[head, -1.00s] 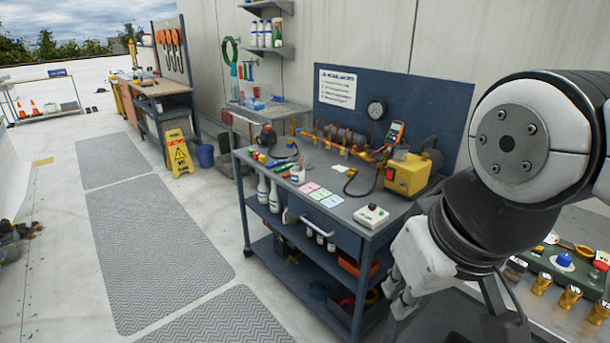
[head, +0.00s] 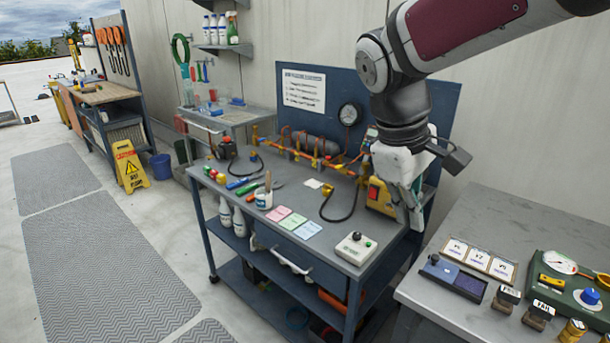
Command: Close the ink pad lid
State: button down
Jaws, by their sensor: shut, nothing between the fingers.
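The ink pad (head: 469,285) lies open on the grey table at the right, its dark purple pad face showing. Its blue lid (head: 440,270) appears folded back flat on the left side, with a small dark stamp or knob by its far edge. My gripper (head: 413,222) hangs pointing down, in front of the yellow machine and up and left of the ink pad in the picture. It is shut and empty, apart from the ink pad and lid.
Behind the pad lie white cards (head: 480,257). Small stamps (head: 506,297) and a green gauge case (head: 575,287) stand to its right. The blue workbench (head: 345,200) at left holds a yellow machine (head: 380,197) and a white button box (head: 356,249).

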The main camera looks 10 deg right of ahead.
aim_at(455, 276)
jog(key=w+d+f+n+g+h, duration=0.2)
jog(key=w+d+f+n, duration=0.15)
jog(key=w+f, duration=0.5)
jog(key=w+d+f+n+g+h, duration=0.2)
jog(key=w+f+n, duration=0.2)
jog(key=w+f, duration=0.45)
jog(key=shift+w+d+r+p+x, duration=0.1)
jog(key=shift+d+r+p+x, duration=0.25)
jog(key=shift+x, duration=1.55)
jog(key=shift+w+d+r+p+x, duration=0.15)
jog(key=shift+d+x, duration=0.25)
jog(key=shift+x, duration=1.5)
jog(key=shift+w+d+r+p+x, duration=0.1)
jog(key=shift+d+r+p+x, duration=0.25)
jog(key=shift+x, duration=1.55)
jog(key=shift+f, duration=0.1)
jog(key=s+d+p, duration=0.1)
jog(key=s+d, duration=0.1)
jog(key=s, duration=0.1)
jog(key=s+d+p, duration=0.1)
jog(key=s+d, duration=0.1)
jog(key=shift+s+d, duration=0.25)
jog(key=shift+s, duration=0.15)
jog(key=shift+s+d+p, duration=0.2)
jog(key=shift+p, duration=0.1)
